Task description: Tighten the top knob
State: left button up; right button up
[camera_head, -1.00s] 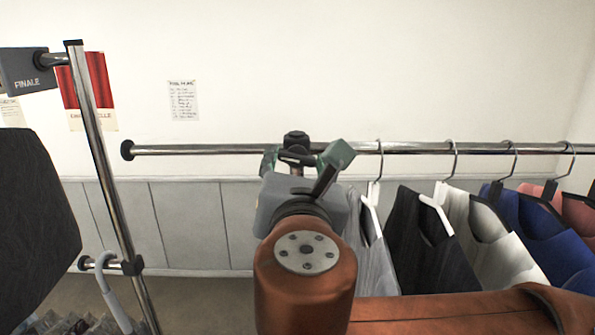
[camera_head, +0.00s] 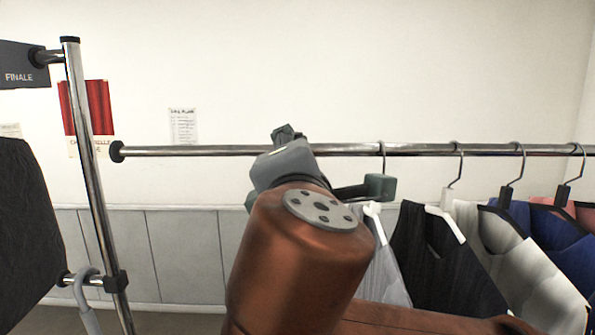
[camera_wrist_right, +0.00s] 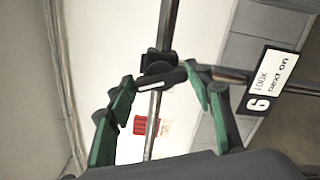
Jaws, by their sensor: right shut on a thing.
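In the right wrist view, a dark bar-shaped knob (camera_wrist_right: 161,79) with a white stripe sits on a black collar (camera_wrist_right: 154,58) at the chrome rail. My right gripper (camera_wrist_right: 163,80) has its green-and-dark fingers on either side of the knob and is shut on it. In the head view, my right gripper (camera_head: 314,193) is turned and tilted at the rail, its wrist and body hiding the knob. Part of a dark fitting (camera_head: 287,132) shows above the gripper. My left gripper is not in view.
A horizontal chrome rail (camera_head: 215,151) carries several garments on hangers, with a grey one (camera_head: 385,270) close right of my arm. A numbered tag (camera_wrist_right: 262,85) hangs near the gripper.

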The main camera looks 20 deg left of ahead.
jog(key=shift+a+f+m+b, duration=0.1)
jog(key=shift+m+b, duration=0.4)
jog(key=shift+m, duration=0.6)
jog(key=shift+a+f+m+b, duration=0.1)
jog(key=shift+m+b, duration=0.4)
jog(key=shift+m, duration=0.6)
jog(key=shift+r, duration=0.15)
jog(key=o, duration=1.2)
jog(key=shift+w+a, duration=0.3)
jog(key=shift+c, duration=0.2)
jog(key=v, duration=1.2)
jog(key=shift+s+d, duration=0.2)
jog(key=shift+d, duration=0.15)
jog(key=shift+a, duration=0.15)
